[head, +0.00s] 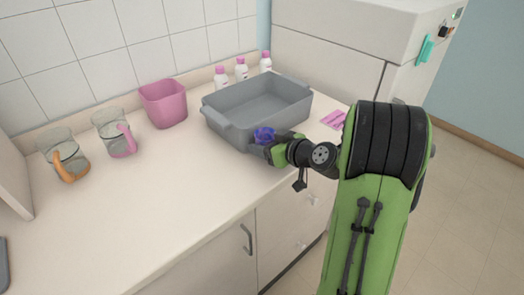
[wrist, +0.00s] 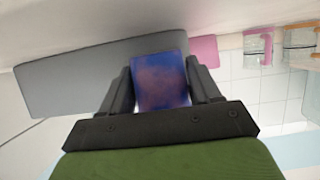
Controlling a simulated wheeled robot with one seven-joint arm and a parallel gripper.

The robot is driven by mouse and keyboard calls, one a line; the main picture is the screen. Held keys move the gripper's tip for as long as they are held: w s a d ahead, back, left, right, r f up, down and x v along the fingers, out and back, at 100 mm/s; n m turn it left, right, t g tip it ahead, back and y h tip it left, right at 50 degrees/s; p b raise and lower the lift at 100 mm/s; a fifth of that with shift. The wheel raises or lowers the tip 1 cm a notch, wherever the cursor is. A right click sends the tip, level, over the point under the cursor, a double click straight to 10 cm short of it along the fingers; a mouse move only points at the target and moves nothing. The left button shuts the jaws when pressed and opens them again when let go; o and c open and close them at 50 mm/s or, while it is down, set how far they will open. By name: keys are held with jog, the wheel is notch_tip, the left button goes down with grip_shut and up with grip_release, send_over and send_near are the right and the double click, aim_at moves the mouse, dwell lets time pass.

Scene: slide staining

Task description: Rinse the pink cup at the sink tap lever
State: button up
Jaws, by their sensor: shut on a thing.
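A clear glass cup with a pink handle (head: 126,140) stands upright on the counter, left of the pink bin; it also shows in the wrist view (wrist: 267,42). My gripper (head: 268,143) is at the near side of the grey basin, well right of that cup. In the wrist view, its two black fingers (wrist: 162,88) are shut on a blue-purple object (wrist: 161,82) with a reddish middle. In the head view this object (head: 264,134) is small and partly hidden by my gripper. I see no tap or lever in either view.
A grey basin (head: 225,125) stands at the counter's back right, with several white bottles (head: 222,78) behind it. A pink bin (head: 164,104) and a glass cup with an orange handle (head: 68,160) stand to the left. Pink items (head: 334,119) lie at right. The front counter (head: 150,215) is clear.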

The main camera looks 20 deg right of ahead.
notch_tip(320, 180, down, 2)
jog(key=shift+f, duration=0.15)
jog(key=shift+f+b, duration=0.1)
jog(key=shift+b, duration=0.3)
jog(key=o, duration=1)
jog(key=shift+o, duration=0.2)
